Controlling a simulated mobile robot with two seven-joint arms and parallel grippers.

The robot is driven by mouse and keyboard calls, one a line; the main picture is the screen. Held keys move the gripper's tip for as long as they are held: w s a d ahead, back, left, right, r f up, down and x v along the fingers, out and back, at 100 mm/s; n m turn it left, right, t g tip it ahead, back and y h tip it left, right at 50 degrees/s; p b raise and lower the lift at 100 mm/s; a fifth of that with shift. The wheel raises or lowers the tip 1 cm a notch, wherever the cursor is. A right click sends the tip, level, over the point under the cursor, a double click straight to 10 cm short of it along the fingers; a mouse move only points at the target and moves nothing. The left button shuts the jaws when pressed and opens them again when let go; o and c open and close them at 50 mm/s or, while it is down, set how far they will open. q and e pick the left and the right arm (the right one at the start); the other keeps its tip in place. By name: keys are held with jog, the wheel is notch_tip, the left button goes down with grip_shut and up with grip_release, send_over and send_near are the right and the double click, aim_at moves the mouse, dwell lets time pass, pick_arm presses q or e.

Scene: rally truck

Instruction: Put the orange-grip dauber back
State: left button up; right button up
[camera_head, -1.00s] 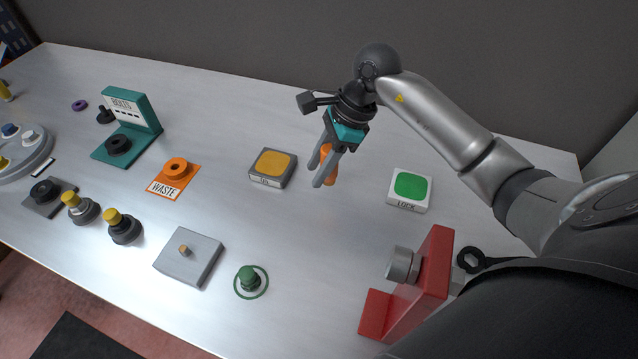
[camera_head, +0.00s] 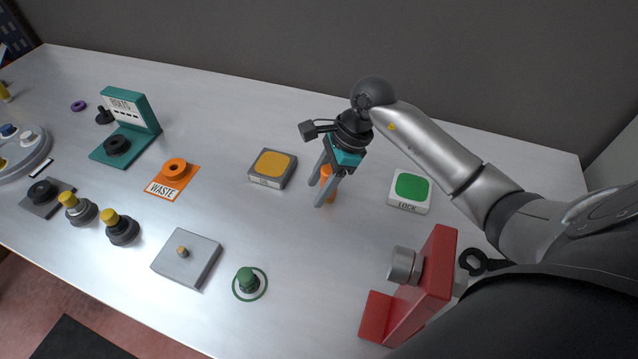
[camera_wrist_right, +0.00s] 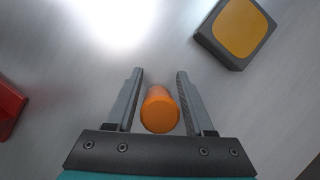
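The orange-grip dauber (camera_head: 329,184) stands on the table between the yellow-topped pad and the green-topped LOCK pad. In the right wrist view its round orange end (camera_wrist_right: 160,112) faces the camera. My right gripper (camera_head: 317,193) is open, pointing down, with one finger on each side of the dauber. The right wrist view shows the fingers (camera_wrist_right: 159,72) with a gap on both sides of the orange grip. The dauber's lower end is hidden. My left gripper is not in view.
The yellow-topped pad (camera_head: 272,166) and LOCK pad (camera_head: 410,190) flank the gripper. A red bracket (camera_head: 432,285) stands nearer front right. A grey block with a small peg (camera_head: 203,262), a green knob (camera_head: 247,279) and an orange WASTE mat (camera_head: 161,190) lie to the left.

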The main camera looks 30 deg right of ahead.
jog(key=shift+o, duration=1.1)
jog(key=shift+r, duration=0.35)
jog(key=p+v, duration=0.1)
jog(key=v, duration=1)
jog(key=shift+d+r, duration=0.25)
jog(key=shift+r, duration=0.05)
